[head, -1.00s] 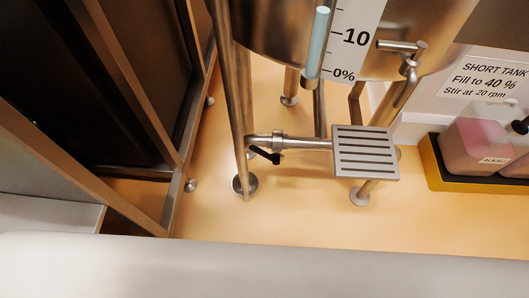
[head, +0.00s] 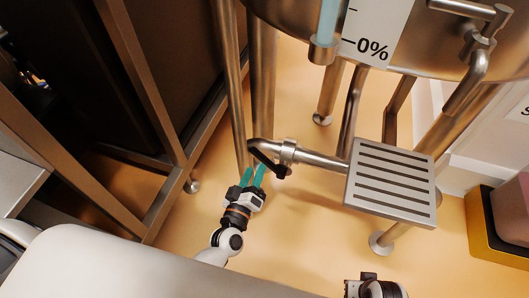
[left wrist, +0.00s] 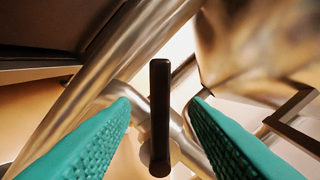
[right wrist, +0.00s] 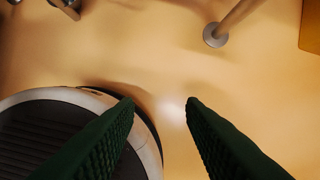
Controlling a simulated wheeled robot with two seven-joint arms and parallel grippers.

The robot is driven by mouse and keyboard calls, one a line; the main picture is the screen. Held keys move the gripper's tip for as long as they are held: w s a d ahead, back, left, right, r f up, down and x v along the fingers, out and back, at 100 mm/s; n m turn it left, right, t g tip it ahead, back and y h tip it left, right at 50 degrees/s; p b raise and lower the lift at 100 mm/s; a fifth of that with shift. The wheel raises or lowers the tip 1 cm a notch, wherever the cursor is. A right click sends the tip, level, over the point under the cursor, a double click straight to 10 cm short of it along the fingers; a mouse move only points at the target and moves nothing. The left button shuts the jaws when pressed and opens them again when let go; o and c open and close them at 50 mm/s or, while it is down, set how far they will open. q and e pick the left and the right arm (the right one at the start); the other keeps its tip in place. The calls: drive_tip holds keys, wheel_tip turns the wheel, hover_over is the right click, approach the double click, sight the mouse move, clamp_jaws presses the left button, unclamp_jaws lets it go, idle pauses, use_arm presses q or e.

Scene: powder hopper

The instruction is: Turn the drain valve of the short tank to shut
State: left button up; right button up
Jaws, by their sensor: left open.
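The short tank (head: 395,62) stands on metal legs, with a 0% mark on its scale. Its drain pipe (head: 318,159) runs low between the legs. The drain valve's black lever (head: 267,160) slants down to the right at the pipe's left end. My left gripper (head: 254,174) is open just below and left of the lever. In the left wrist view the lever (left wrist: 160,105) shows centred in the gap between the teal fingers (left wrist: 160,100), not clamped. My right gripper (right wrist: 160,101) is open and empty above the floor; only its body shows at the head view's bottom edge.
A slotted grate (head: 390,183) sits right of the pipe. A dark framed cabinet (head: 150,90) stands at the left. A yellow tray (head: 485,235) with a pink container (head: 515,215) is at the right. The tank's legs stand close around the valve.

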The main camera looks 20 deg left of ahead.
sight(260, 159)
use_arm(q)
drive_tip(key=w, duration=0.8)
drive_tip(key=shift+w+d+b, duration=0.1)
drive_tip(key=shift+d+b, duration=0.05)
drive_tip(key=shift+b, duration=0.25)
use_arm(e)
drive_tip(key=r, duration=0.3)
drive_tip(key=shift+w+r, duration=0.1)
drive_tip(key=shift+w, duration=0.1)
use_arm(q)
clamp_jaws()
